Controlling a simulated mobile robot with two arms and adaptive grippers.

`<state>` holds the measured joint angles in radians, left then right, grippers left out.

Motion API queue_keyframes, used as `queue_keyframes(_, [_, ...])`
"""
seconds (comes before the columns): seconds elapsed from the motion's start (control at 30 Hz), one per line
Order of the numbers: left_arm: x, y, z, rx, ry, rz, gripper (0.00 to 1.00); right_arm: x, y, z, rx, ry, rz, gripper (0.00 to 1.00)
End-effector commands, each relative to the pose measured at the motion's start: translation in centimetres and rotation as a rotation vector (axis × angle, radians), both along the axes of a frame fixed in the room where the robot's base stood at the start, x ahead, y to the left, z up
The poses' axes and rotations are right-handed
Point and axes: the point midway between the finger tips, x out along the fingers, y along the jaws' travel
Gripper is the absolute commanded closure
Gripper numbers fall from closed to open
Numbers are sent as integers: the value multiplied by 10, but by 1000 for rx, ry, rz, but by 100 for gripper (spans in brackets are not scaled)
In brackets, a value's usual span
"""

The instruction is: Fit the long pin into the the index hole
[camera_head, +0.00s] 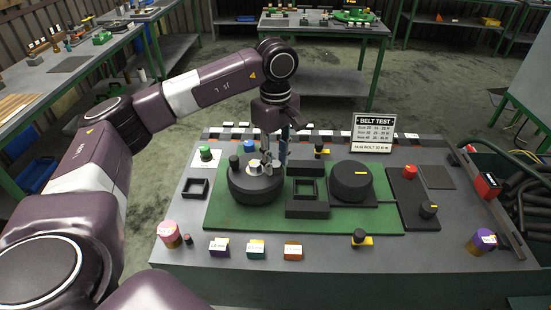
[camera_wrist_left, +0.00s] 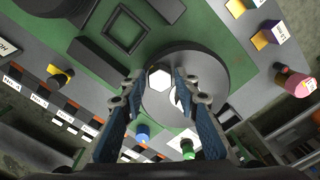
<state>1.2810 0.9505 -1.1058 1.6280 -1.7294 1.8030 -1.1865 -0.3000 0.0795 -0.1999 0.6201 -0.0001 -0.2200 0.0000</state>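My left gripper (camera_head: 272,162) points down over the round black disc (camera_head: 257,190), which sits on the green mat. In the left wrist view its two blue-grey fingers (camera_wrist_left: 158,100) are apart, with the disc (camera_wrist_left: 213,68) below them. A white hexagonal piece (camera_wrist_left: 158,78) on the disc shows between the fingers, beside a white round part partly hidden by the right finger. A dark upright peg (camera_head: 234,164) stands at the disc's left rear edge; I cannot tell whether it is the long pin. I cannot make out the index hole. My right gripper is in neither view.
A square black frame (camera_head: 306,190) and a second black disc (camera_head: 352,178) lie right of the first disc. Blue (camera_head: 249,146) and green (camera_head: 206,153) knobs stand behind it. Colored labelled blocks (camera_head: 256,249) and a pink cylinder (camera_head: 170,234) line the table's front edge.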

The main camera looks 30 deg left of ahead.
Motion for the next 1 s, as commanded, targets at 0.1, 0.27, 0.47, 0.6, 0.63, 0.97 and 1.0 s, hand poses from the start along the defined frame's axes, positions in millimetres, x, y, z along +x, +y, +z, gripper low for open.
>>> queue_keyframes(0.1, [0,0,0,0,0,0,58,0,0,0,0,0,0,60])
queue_keyframes(0.27, [0,0,0,0,0,0,58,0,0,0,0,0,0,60])
queue_keyframes(0.47, [1,0,7,0,-2,0,58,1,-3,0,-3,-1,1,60])
queue_keyframes(0.6, [1,0,29,-1,-4,0,58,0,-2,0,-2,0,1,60])
queue_keyframes(0.63, [1,0,36,-1,-4,0,58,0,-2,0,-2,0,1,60])
queue_keyframes(0.97, [1,0,105,0,-3,-1,58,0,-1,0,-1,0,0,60])
queue_keyframes(1.0, [1,0,108,1,-3,0,58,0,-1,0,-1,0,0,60])
